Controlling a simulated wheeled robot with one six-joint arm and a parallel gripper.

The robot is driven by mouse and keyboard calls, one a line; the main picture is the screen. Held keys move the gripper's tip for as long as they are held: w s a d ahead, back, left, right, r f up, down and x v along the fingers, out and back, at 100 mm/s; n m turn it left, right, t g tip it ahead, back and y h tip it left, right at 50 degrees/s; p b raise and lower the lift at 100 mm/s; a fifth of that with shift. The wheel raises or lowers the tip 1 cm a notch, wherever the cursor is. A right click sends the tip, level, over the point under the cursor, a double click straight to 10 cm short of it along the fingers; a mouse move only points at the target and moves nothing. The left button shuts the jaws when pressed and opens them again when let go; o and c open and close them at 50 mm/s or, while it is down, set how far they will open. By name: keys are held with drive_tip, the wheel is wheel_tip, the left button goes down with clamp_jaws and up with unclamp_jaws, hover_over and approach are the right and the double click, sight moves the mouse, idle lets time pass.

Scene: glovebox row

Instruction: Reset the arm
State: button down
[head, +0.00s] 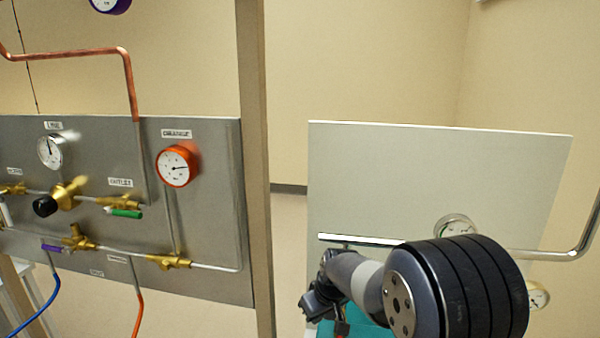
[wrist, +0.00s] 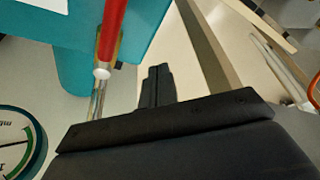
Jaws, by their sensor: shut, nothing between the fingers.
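My arm reaches across the lower right of the head view, in front of a pale upright panel (head: 440,180). My gripper (wrist: 158,70) shows in the wrist view with its two dark fingers together and nothing between them. In the head view the gripper end is small, dark and partly hidden at the bottom, so its fingers cannot be made out there. In the wrist view a red rod with a white tip (wrist: 108,40) lies to the left of the fingers.
A grey panel (head: 90,240) with gauges, brass valves and pipes stands at left, beside a beige post (head: 254,150). A metal pipe (head: 575,248) and gauge (head: 455,228) are close to my arm. A teal box (wrist: 75,65) and large gauge (wrist: 18,145) lie left of the fingers.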

drive_tip(key=shift+w+a+m+h+p, duration=0.15)
drive_tip(key=shift+w+m+p, duration=0.2)
drive_tip(key=shift+m, duration=0.2)
drive_tip(key=shift+w+m+h+p, duration=0.15)
drive_tip(key=shift+w+m+p, duration=0.1)
drive_tip(key=shift+m+p, duration=0.25)
